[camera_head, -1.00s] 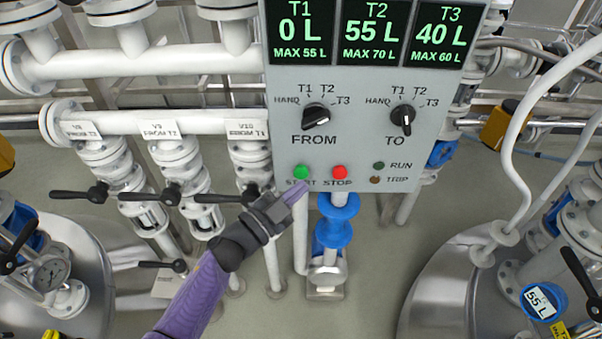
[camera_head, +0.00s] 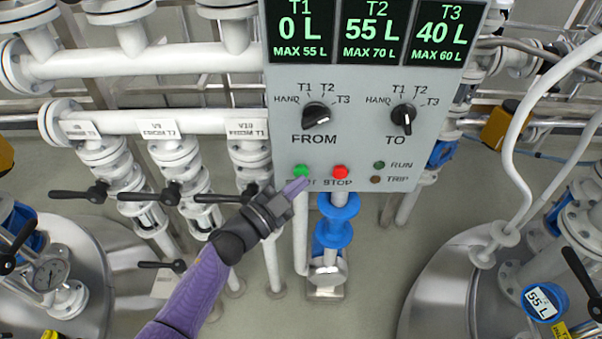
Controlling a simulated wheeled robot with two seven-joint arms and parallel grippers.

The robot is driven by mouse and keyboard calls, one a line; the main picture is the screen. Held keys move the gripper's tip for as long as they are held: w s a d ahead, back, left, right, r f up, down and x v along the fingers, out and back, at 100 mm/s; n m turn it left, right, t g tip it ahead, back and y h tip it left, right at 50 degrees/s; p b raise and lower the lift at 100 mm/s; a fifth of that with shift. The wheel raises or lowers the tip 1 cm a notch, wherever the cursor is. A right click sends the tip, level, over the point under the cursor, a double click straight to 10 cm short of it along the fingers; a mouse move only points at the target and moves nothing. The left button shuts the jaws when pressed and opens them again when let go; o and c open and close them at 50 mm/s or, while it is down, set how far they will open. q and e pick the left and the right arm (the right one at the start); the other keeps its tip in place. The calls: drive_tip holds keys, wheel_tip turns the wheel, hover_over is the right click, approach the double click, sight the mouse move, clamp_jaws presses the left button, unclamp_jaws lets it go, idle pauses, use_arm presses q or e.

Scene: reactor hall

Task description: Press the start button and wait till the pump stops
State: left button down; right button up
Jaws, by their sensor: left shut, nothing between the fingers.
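The grey control panel (camera_head: 365,132) faces me. Its green START button (camera_head: 301,171) sits at the lower left, beside the red STOP button (camera_head: 340,172). My left gripper (camera_head: 297,187) is shut and empty, its tips just below the green button and covering part of the START label. I cannot tell whether the tips touch the panel. The RUN lamp (camera_head: 378,165) looks dark green and the TRIP lamp (camera_head: 376,180) dull brown. The displays read T1 0 L, T2 55 L (camera_head: 374,30) and T3 40 L. My right gripper is not in view.
The FROM knob (camera_head: 317,115) and TO knob (camera_head: 403,117) are above the buttons. White pipes and black-handled valves (camera_head: 171,193) stand left of the panel. A steel tank (camera_head: 455,270) is at lower right, near a blue gauge reading 55 L (camera_head: 541,301).

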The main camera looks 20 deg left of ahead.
use_arm(q)
drive_tip(key=shift+w+a, duration=0.1)
drive_tip(key=shift+w, duration=0.15)
idle(0.6)
drive_tip(key=shift+s+d+p, duration=0.25)
drive_tip(key=shift+s+p, duration=0.15)
drive_tip(key=shift+s, duration=0.45)
drive_tip(key=s+p, duration=0.1)
drive_tip(key=s, duration=0.1)
drive_tip(key=s+d+p, duration=0.1)
drive_tip(key=s, duration=0.2)
drive_tip(key=shift+d, duration=0.2)
drive_tip(key=shift+f, duration=0.1)
